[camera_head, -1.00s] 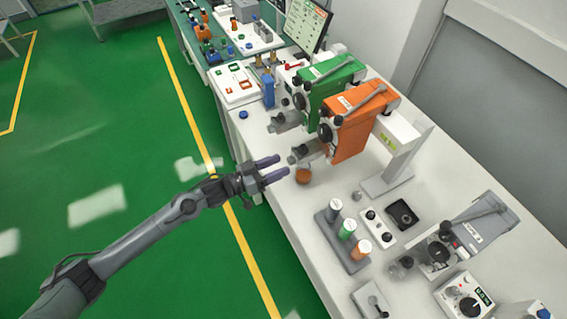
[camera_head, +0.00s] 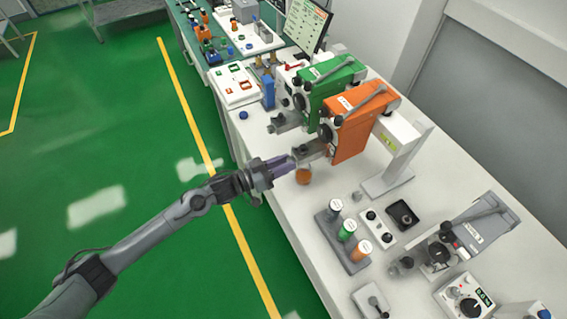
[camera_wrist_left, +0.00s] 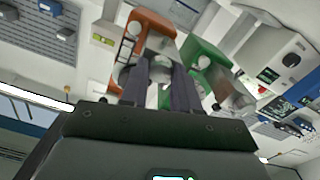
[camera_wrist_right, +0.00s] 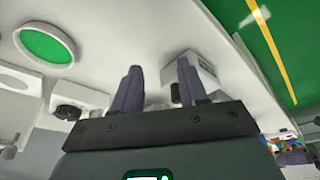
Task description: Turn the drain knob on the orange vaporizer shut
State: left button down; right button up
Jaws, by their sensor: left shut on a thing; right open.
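The orange vaporizer (camera_head: 352,132) hangs upright on its mount above the bench, beside the green vaporizer (camera_head: 325,88). Its grey drain block (camera_head: 312,152) sticks out to the left near its bottom. My left gripper (camera_head: 290,163) is at the outer end of this block, its fingers close together on the drain knob, which they mostly hide. In the left wrist view the fingers (camera_wrist_left: 160,85) point at the orange vaporizer (camera_wrist_left: 150,22), and the knob cannot be made out clearly. My right gripper (camera_wrist_right: 156,88) is open and empty in its wrist view; it is outside the head view.
A small orange-brown cup (camera_head: 303,176) stands on the bench just below the left fingertips. A rack of labelled bottles (camera_head: 345,240), a black-knobbed panel (camera_head: 376,227) and a grey unit (camera_head: 480,228) stand further along the bench. A monitor (camera_head: 306,24) is at the back.

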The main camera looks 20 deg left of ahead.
pick_arm(q)
jog(key=shift+m, duration=0.3)
pick_arm(e)
jog(key=shift+r, duration=0.1)
jog(key=shift+a+f, duration=0.1)
jog(key=shift+f, duration=0.15)
jog(key=shift+f+b, duration=0.75)
jog(key=shift+b, duration=0.15)
pick_arm(q)
jog(key=shift+f+m+t+b, duration=0.15)
jog(key=shift+m+b, duration=0.3)
jog(key=shift+m, duration=4.05)
jog(key=shift+r+m+t+b, duration=0.1)
jog(key=shift+m+t+b, duration=0.25)
jog(key=shift+m, duration=4.15)
pick_arm(e)
jog(key=shift+f, duration=0.9)
pick_arm(q)
jog(key=c, duration=0.8)
grip_release()
jog(key=shift+s, duration=0.1)
